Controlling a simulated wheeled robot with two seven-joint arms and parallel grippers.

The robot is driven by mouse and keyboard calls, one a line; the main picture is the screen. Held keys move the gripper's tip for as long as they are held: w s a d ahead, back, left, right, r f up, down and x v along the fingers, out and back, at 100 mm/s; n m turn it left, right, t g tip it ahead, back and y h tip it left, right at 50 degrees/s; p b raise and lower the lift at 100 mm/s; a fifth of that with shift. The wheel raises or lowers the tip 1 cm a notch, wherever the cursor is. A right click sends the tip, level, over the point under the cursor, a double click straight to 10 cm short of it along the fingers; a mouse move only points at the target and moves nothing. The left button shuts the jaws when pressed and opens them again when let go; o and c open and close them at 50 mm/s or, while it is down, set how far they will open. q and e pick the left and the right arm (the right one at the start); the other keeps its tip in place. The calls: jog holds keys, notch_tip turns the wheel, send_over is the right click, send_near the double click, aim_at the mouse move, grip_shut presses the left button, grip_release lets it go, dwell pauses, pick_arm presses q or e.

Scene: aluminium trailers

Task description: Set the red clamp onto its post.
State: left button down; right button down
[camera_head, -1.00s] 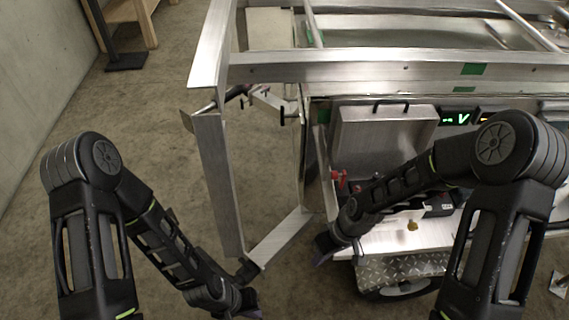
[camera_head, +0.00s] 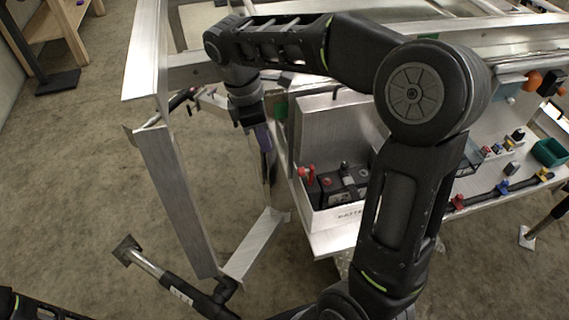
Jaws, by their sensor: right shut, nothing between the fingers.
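The red clamp (camera_head: 307,172) shows small at the left side of an open battery box (camera_head: 335,215), near the dark battery (camera_head: 345,184). I cannot tell at this size whether it touches a post. My right gripper (camera_head: 267,160) points down to the left of the box, apart from the clamp. It is shut and empty. Its arm spans the upper middle of the view and hides part of the box's right side. My left gripper is not in view; only a piece of my left arm shows at the bottom left corner.
The box's metal lid (camera_head: 335,130) stands open behind the battery. The aluminium trailer frame (camera_head: 175,195) rises left of my right gripper. A metal leg with a square foot (camera_head: 127,250) lies at lower left. A green bin (camera_head: 549,152) and small coloured parts sit at right.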

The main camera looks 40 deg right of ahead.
jog(key=shift+f, duration=0.1)
jog(key=s+d+f+p, duration=0.1)
jog(key=d+f, duration=0.4)
jog(key=f, duration=0.5)
jog(key=shift+s+d+p, duration=0.15)
jog(key=shift+s+p, duration=0.25)
jog(key=shift+s, duration=0.4)
